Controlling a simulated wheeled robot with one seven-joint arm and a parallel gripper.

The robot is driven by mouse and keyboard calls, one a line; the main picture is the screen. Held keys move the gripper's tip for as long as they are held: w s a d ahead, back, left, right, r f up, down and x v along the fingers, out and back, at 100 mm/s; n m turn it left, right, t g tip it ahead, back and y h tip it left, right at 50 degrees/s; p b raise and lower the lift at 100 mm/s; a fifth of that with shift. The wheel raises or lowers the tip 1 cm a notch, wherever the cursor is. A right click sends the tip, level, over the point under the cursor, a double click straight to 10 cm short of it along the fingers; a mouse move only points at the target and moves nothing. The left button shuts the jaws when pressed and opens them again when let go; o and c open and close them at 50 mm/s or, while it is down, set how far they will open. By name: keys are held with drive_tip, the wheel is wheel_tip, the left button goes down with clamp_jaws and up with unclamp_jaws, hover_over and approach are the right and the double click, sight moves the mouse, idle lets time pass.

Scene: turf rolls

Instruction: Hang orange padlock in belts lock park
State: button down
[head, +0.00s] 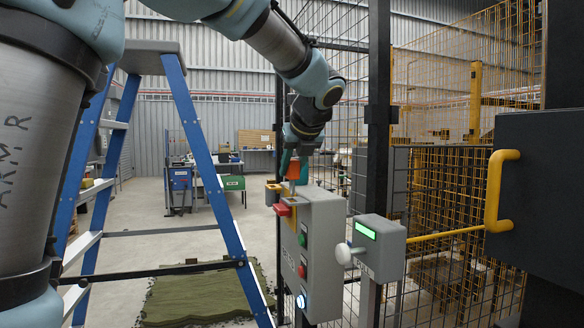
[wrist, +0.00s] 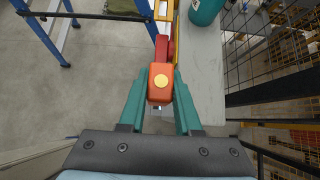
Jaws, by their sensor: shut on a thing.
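My gripper (wrist: 160,98) is shut on the orange padlock (wrist: 160,80), with a teal finger on each side of it. In the head view, my gripper (head: 294,163) points down and holds the orange padlock (head: 293,170) just above the top of the grey control box (head: 318,235). A yellow bracket (head: 292,215) with a red part (head: 282,209) is on the box's left side, below the padlock. In the wrist view, the red part (wrist: 164,48) lies just beyond the padlock. I cannot tell which holder is the belts lock park. The padlock's shackle is mostly hidden.
A teal cylinder (wrist: 204,10) stands on the box top. A smaller grey box with a green display (head: 379,246) and a mesh fence (head: 345,60) are to the right.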

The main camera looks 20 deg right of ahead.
sight(295, 180)
drive_tip(key=shift+f+b, duration=1.9)
drive_tip(key=shift+f, duration=0.65)
drive_tip(key=c, duration=0.5)
unclamp_jaws()
drive_tip(key=shift+s+r, duration=0.1)
drive_tip(key=b+v, duration=0.1)
drive_tip(key=v, duration=0.9)
drive_tip(key=shift+s+a+r, duration=0.1)
drive_tip(key=shift+s+r, duration=0.05)
drive_tip(key=shift+r, duration=0.1)
